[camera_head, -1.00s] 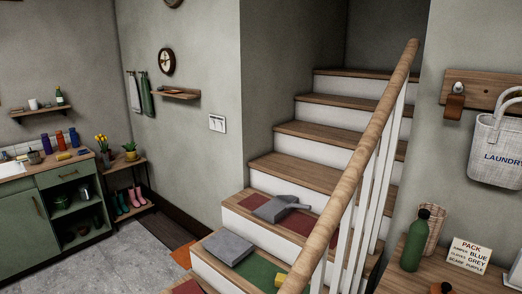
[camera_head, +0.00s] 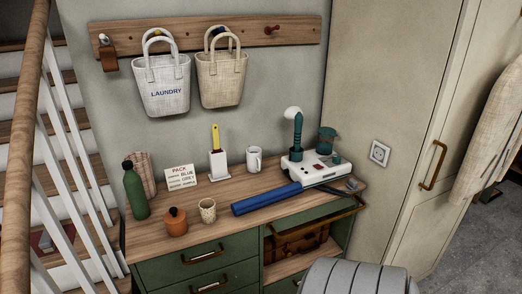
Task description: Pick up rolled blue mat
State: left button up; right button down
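The rolled blue mat (camera_head: 267,199) lies on the wooden top of the green cabinet (camera_head: 210,232). It is a long thin roll, set slantwise, with its left end nearer the front edge. Its right end lies close to the white device (camera_head: 313,169). No gripper is touching it. Neither of my grippers shows in the view.
Two bags (camera_head: 164,85) hang above.

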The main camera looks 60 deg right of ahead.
aim_at(268, 197)
jog(key=z, duration=2.25)
jog(key=l+z, duration=0.2)
jog(key=z, duration=0.2)
jog(key=l+z, duration=0.2)
jog(key=z, duration=0.25)
jog(key=l+z, duration=0.2)
jog(key=z, duration=0.2)
jog(key=l+z, duration=0.2)
jog(key=z, duration=0.2)
jog(key=i+l+z, duration=0.2)
jog(key=i+l, duration=0.2)
jog(key=i+l+z, duration=0.15)
jog(key=i+l, duration=0.2)
jog(key=i, duration=0.15)
jog(key=i+u, duration=0.2)
jog(key=u, duration=0.2)
jog(key=i+u, duration=0.25)
jog(key=u, duration=0.15)
jog(key=i+u, duration=0.2)
jog(key=u, duration=0.2)
jog(key=i+l+u, duration=0.2)
jog(key=u, duration=0.2)
jog(key=i+u, duration=0.1)
jog(key=u, duration=0.3)
jog(key=i+u, duration=0.1)
jog(key=u, duration=0.3)
jog(key=i+l+u, duration=0.1)
jog(key=u, duration=0.7)
jog(key=i+l+u, duration=0.15)
jog(key=u, duration=0.25)
